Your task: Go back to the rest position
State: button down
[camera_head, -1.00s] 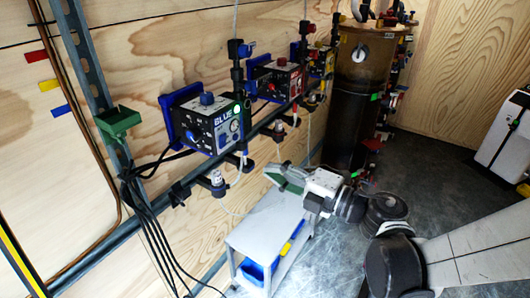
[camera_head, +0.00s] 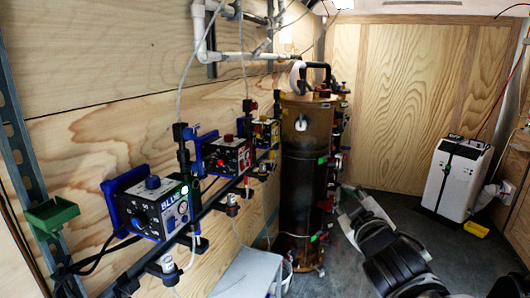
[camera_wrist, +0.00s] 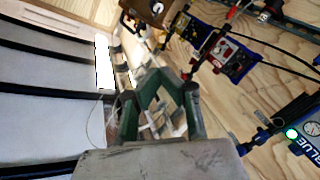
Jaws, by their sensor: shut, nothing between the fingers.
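My gripper (camera_wrist: 158,82) shows in the wrist view with green fingers. It is shut and empty, and touches nothing that I can see. The blue pump also shows at the right edge of the wrist view (camera_wrist: 309,145).
A brown cylindrical tank (camera_head: 303,180) stands behind the pumps. A white bench (camera_head: 247,272) is below them at the bottom. A green holder (camera_head: 52,215) is on the left post. A white machine (camera_head: 455,178) stands at the right. Floor shows between the tank and this machine.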

jog(key=s+d+f+m+g, duration=0.1)
jog(key=s+f+m+g, duration=0.3)
jog(key=s, duration=0.5)
jog(key=s+d+f+m+g, duration=0.1)
jog(key=s+f+m+g, duration=0.3)
jog(key=s+f+g, duration=0.2)
jog(key=s+f, duration=0.2)
jog(key=s, duration=0.1)
jog(key=shift+s+f, duration=0.3)
jog(key=shift+f, duration=0.05)
